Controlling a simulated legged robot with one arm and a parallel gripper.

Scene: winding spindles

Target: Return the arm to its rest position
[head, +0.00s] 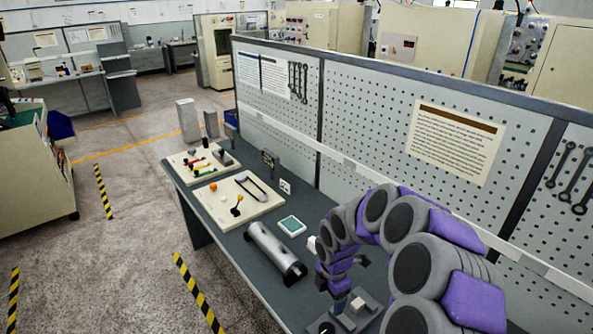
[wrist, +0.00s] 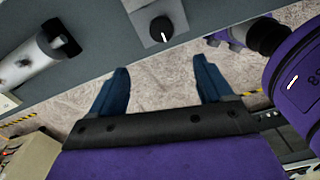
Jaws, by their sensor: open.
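My purple and grey arm (head: 425,262) arches up from the lower right of the head view and bends down over the workbench (head: 262,290). In the wrist view my gripper (wrist: 162,84) has its two blue fingers spread wide, with nothing between them. Floor shows between and beyond the fingers, past the bench edge. A black knob on a grey plate (wrist: 157,20) lies just beyond the fingertips in the picture. The gripper's fingers are small and hard to make out in the head view.
A grey cylinder with black ends (head: 272,252) lies on the bench; it also shows in the wrist view (wrist: 28,66). Boards with small parts (head: 238,200) and a green-topped box (head: 291,226) stand farther back. A pegboard wall (head: 370,120) borders the bench. Open floor (head: 120,270) lies left.

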